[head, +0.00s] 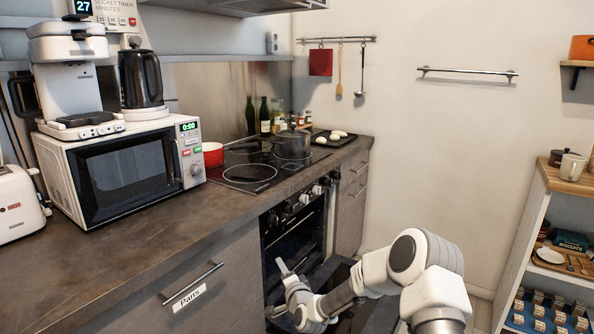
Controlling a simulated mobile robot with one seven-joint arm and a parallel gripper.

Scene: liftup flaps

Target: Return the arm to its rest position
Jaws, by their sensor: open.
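My white and grey arm (410,262) reaches in from the lower right, bent at the elbow. My gripper (276,289) is low in front of the oven (292,244), with its fingers spread apart and pointing left. Nothing shows between the fingers. The oven front is dark, and a dark panel that looks like its lowered door (338,272) lies behind and below my forearm. My arm hides part of it, so I cannot tell whether the gripper touches it.
The counter (130,262) runs along the left, with a drawer handle (192,284) sticking out below. A shelf unit (545,210) stands at the right. Open room lies before the back wall.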

